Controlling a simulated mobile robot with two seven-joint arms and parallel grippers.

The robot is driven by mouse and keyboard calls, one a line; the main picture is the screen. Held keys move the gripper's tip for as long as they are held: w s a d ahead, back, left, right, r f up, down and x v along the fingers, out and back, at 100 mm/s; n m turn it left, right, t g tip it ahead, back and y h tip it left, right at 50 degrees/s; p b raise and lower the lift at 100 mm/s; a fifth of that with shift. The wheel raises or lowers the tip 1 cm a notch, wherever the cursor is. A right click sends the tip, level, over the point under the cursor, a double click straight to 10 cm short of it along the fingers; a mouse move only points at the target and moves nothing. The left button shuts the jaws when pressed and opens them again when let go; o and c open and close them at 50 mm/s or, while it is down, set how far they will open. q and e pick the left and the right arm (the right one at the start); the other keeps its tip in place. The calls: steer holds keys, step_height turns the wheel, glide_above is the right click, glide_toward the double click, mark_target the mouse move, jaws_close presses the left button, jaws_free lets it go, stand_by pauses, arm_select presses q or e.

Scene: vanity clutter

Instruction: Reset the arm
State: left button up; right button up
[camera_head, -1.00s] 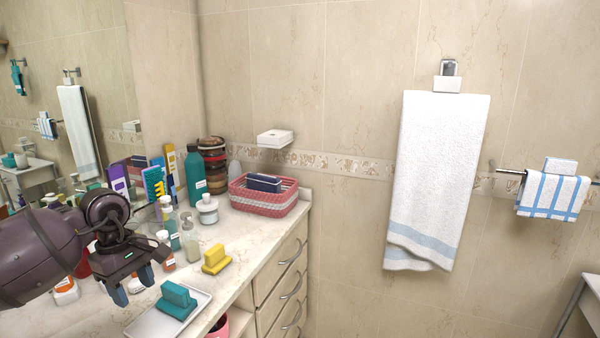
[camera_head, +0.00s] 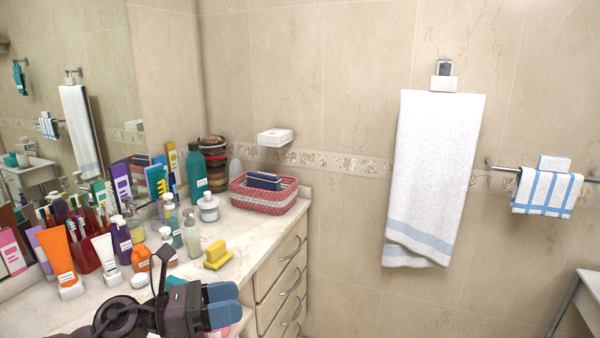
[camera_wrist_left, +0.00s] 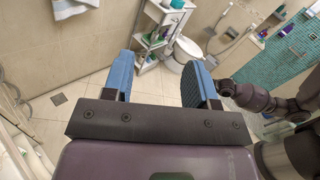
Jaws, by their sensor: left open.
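My left gripper (camera_head: 222,304) is at the lower left of the head view, in front of the vanity counter's near edge. Its blue fingers also show in the left wrist view (camera_wrist_left: 160,85), spread apart with nothing between them. Past them lies open tiled floor. The gripper and arm hide most of a teal item (camera_head: 175,281) on the counter. My right gripper is not clearly seen in either view.
The counter (camera_head: 240,232) holds crowded bottles, tubes, a yellow sponge-like item (camera_head: 217,254) and a pink basket (camera_head: 262,197). Drawers (camera_head: 283,285) are below. A white towel (camera_head: 435,170) hangs on the wall. A shelf unit (camera_wrist_left: 155,40) stands beyond the floor.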

arm_select(q)
steer(key=s+a+f+n+t+y, duration=0.25)
steer(key=a+n+t+y, duration=0.55)
steer(key=n, duration=1)
steer(key=s+a+f+n+t+y, duration=0.3)
steer(key=a+n+y, duration=0.6)
steer(key=n, duration=0.9)
steer(key=s+d+f+n+g+y, duration=0.1)
steer(key=s+f+n+g, duration=0.55)
steer(key=s, duration=0.35)
steer(key=s+d+f+n+g, duration=0.1)
steer(key=s+f+n+g, duration=0.45)
steer(key=s+f, duration=0.35)
steer(key=w+f+m+t, duration=0.1)
steer(key=w+f+t, duration=0.5)
steer(key=f, duration=0.3)
steer(key=shift+w+a+f+t, duration=0.2)
steer(key=shift+w+t, duration=0.1)
steer(key=shift+t, duration=0.3)
